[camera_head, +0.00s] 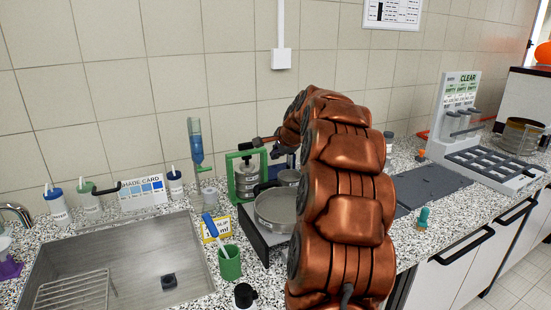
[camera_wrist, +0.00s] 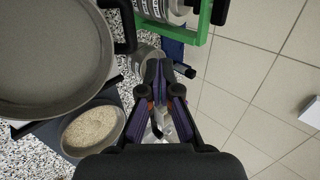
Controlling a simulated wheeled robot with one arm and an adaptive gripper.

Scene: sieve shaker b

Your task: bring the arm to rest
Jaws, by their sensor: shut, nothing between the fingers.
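My arm, in copper-coloured segments, rises through the middle of the head view and bends over toward the back of the counter. My gripper (camera_wrist: 158,72) points ahead in the wrist view, its dark fingers together with nothing between the tips. A green frame (camera_wrist: 205,35) holding metal cylinders is farther ahead. It also shows in the head view (camera_head: 232,180).
A large round pan (camera_wrist: 45,60) and a bowl of pale grains (camera_wrist: 93,128) lie left of the gripper. A sink (camera_head: 130,255), a green cup (camera_head: 230,263) and a yellow-edged card (camera_head: 213,231) are left of the arm. A dark slotted rack (camera_head: 495,165) stands right.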

